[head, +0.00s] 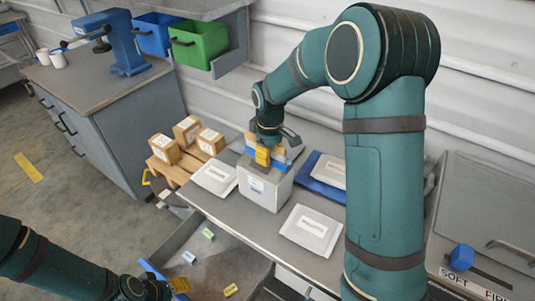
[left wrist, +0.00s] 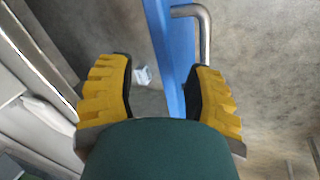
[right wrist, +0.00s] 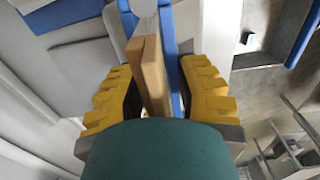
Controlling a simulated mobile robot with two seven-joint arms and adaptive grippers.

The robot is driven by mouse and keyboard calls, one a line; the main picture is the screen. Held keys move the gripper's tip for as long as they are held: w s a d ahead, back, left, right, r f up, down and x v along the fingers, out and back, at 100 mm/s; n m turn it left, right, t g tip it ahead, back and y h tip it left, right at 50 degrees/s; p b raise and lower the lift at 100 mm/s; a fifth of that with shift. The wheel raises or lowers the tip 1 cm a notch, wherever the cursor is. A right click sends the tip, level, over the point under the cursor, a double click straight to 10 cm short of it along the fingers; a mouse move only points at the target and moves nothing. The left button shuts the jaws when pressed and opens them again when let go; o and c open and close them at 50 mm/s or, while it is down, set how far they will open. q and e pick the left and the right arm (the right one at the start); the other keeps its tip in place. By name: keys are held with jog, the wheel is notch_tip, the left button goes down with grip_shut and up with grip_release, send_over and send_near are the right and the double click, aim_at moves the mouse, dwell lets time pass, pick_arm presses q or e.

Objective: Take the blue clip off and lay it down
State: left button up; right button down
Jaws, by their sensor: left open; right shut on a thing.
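My right gripper (head: 264,152) is low over the pale hopper box (head: 262,190) in the middle of the bench. It is shut on the blue clip (head: 280,158), a long bar across a tan, bag-like piece (head: 250,138). In the right wrist view the blue clip (right wrist: 172,45) shows along the tan piece (right wrist: 151,72), which stands up between the fingers; their exact contact is partly hidden. My left gripper (left wrist: 160,95) is open and empty, at the lower left of the head view near the open drawer. A blue bar (left wrist: 172,50) and metal handle (left wrist: 203,35) lie beyond its fingers.
The open drawer (head: 215,271) holds several small coloured clips. White packets lie beside the hopper, at left (head: 215,177) and front right (head: 311,229). Cartons (head: 165,149) stand on a pallet at left. A blue block (head: 461,257) is far right.

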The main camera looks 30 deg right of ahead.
pick_arm(q)
jog(key=shift+w+r+p, duration=0.2)
jog(key=shift+r+p, duration=0.6)
jog(key=shift+r, duration=0.05)
pick_arm(e)
notch_tip(320, 180, up, 10)
jog(key=shift+r, duration=0.1)
pick_arm(q)
notch_tip(320, 180, up, 6)
jog(key=p, duration=0.5)
jog(key=shift+f+p, duration=0.2)
jog(key=shift+p, duration=0.1)
pick_arm(e)
notch_tip(320, 180, up, 7)
jog(key=shift+f, duration=0.25)
